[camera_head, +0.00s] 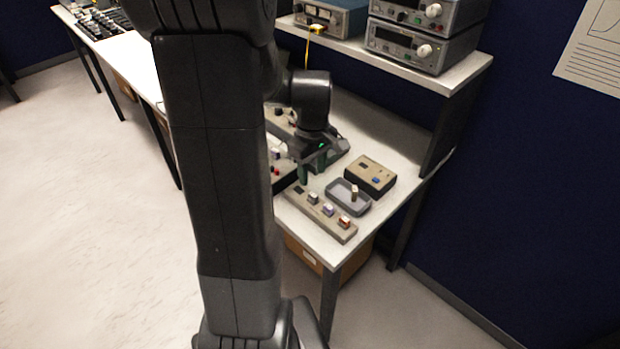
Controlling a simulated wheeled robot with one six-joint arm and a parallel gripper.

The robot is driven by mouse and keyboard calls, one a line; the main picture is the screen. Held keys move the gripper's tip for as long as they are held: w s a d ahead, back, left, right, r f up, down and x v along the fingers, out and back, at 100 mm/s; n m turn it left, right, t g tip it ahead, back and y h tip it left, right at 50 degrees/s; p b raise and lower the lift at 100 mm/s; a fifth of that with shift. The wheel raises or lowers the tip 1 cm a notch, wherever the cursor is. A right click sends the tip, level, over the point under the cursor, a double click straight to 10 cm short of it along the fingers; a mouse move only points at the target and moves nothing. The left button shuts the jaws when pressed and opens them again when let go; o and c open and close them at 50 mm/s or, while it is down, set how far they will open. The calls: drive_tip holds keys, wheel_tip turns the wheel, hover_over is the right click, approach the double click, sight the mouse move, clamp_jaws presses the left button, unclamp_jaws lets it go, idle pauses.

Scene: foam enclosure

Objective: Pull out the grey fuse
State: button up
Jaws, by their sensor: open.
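A light grey fuse block (320,219) lies along the front of the bench's right end. The grey fuse (313,197) stands upright in it, left of a purple fuse (328,209) and a red fuse (344,222). A dark spot shows at the block's left end. My gripper (304,178) is open and points down above and behind the left end of the block, close to the grey fuse. It appears empty. My arm hides part of the bench to the left, and the gap between the fingers is hard to see.
A dark shallow tray (335,187) holding a small tan cylinder (354,193) lies behind the block. A dark box with a tan top and blue button (371,172) stands behind the tray. A shelf (450,78) with instruments overhangs the bench's back.

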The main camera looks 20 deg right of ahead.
sight(313, 194)
drive_tip(key=shift+w+d+r, duration=0.1)
drive_tip(key=shift+w+d, duration=0.1)
drive_tip(key=shift+s, duration=0.1)
wheel_tip(313, 194, down, 9)
drive_tip(key=b, duration=0.7)
idle(1.1)
clamp_jaws()
